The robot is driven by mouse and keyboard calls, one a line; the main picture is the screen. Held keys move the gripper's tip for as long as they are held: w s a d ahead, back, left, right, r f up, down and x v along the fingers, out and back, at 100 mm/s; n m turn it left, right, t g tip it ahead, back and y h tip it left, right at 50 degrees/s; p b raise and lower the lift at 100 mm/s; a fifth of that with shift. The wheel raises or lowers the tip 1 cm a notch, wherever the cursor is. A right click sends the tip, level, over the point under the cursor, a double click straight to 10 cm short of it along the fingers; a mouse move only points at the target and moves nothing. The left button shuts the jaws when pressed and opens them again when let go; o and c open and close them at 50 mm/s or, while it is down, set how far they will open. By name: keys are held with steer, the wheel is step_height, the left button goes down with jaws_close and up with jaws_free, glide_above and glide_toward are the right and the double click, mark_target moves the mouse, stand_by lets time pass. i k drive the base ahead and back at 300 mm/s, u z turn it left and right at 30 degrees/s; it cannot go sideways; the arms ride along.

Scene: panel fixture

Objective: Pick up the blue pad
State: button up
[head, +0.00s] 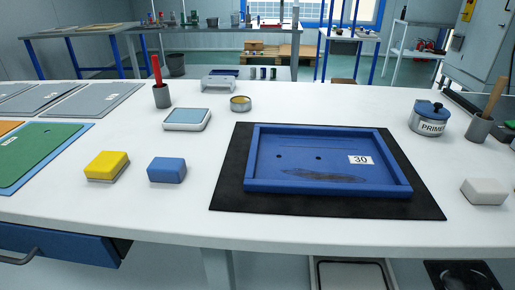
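The blue pad (167,170) is a small blue block lying on the white table, left of the middle in the head view. It stands apart from the yellow sponge-like block on its left and from the black mat on its right. Nothing covers it. My gripper does not show in the head view.
A yellow block (107,166) lies left of the pad. A blue panel tray (398,178) labelled 30 sits on a black mat (232,188). A scale-like device (187,119), a tin (240,103) and a cup (161,97) stand behind. A white block (484,192) lies far right.

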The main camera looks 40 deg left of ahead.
mark_target(170, 170)
steer(key=z, duration=0.5)
steer(key=k, duration=0.85)
steer(key=u, duration=1.3)
